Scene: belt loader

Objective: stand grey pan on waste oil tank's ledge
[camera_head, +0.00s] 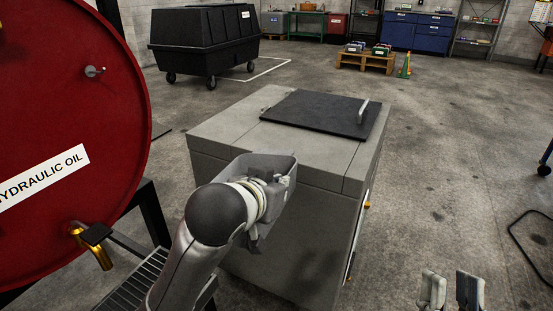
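The waste oil tank appears to be the big grey box (222,129) in the middle, with a flat dark lid (312,112) and a bare grey top strip in front of the lid. The grey pan (281,214) is at the tank's near upper edge, its rim tilted toward me. My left gripper (272,188) is at the pan and seems shut on it, though its fingertips are largely hidden. I cannot tell whether the pan touches the tank. My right gripper (451,290) is at the bottom right, its two fingers apart, empty, away from the tank.
A red hydraulic oil drum (60,110) with a brass tap (98,252) stands close on the left, above a grated stand (135,284). A black wheeled bin (206,42) and a wooden pallet (366,62) are far back.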

